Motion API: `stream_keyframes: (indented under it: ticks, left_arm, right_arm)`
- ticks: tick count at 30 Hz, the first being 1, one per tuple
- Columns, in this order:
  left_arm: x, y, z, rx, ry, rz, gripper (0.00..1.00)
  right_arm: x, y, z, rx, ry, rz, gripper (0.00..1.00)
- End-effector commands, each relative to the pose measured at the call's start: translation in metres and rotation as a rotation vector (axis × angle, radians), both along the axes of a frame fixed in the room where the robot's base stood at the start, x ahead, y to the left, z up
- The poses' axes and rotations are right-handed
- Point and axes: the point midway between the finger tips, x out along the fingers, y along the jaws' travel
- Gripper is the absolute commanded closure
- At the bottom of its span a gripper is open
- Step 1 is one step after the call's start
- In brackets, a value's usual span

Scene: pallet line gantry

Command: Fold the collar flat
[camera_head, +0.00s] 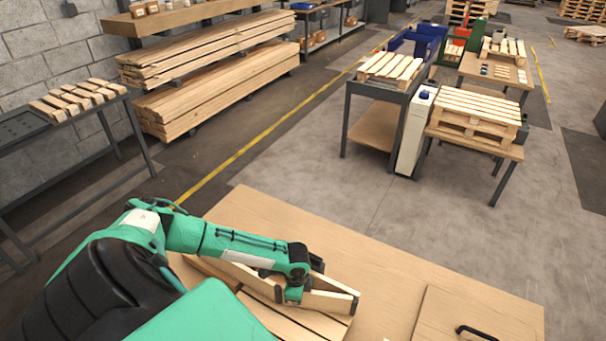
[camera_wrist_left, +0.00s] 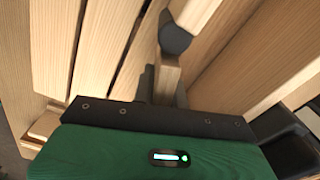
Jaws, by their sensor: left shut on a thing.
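The collar (camera_head: 333,301) is made of pale wooden boards and sits on the workbench, partly hidden behind my left arm. One long board stands on edge, with a dark end at the right. My left gripper (camera_head: 293,293) is at this board, shut on it. In the left wrist view the dark fingers (camera_wrist_left: 165,75) close on either side of a narrow wooden board edge (camera_wrist_left: 167,82). Wide wooden boards (camera_wrist_left: 235,45) show on the right. Flat slats (camera_wrist_left: 95,45) with gaps lie on the left. The collar's near side is hidden. My right gripper is out of view.
The workbench (camera_head: 400,265) is bare behind and right of the collar. A wooden panel with a black handle (camera_head: 476,332) lies at its front right. Stacked timber (camera_head: 215,90), a slat-topped side rack (camera_head: 75,98) and pallet-bearing tables (camera_head: 473,145) stand beyond, across open floor.

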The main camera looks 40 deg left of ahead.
Motion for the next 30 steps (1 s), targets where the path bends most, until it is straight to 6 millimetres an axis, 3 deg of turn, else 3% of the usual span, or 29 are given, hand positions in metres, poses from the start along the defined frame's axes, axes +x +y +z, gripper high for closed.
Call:
stream_keyframes:
  ticks: [11,12,15,25,30]
  left_arm:
    - [0.003,0.003,0.002,0.004,-0.006,-0.004,1.00]
    - [0.003,0.003,0.002,0.004,-0.006,-0.004,0.78]
    - [0.002,0.002,0.001,0.003,-0.005,-0.004,0.65]
    - [0.002,0.002,0.004,0.002,-0.005,-0.003,0.65]
    - [0.002,0.002,0.023,0.002,-0.007,-0.005,0.65]
  right_arm:
    - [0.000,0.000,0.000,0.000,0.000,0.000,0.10]
    - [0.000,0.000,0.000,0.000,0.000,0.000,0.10]
    - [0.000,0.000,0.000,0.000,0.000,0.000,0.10]
    - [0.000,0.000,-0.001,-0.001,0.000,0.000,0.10]
    - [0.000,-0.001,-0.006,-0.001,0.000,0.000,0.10]
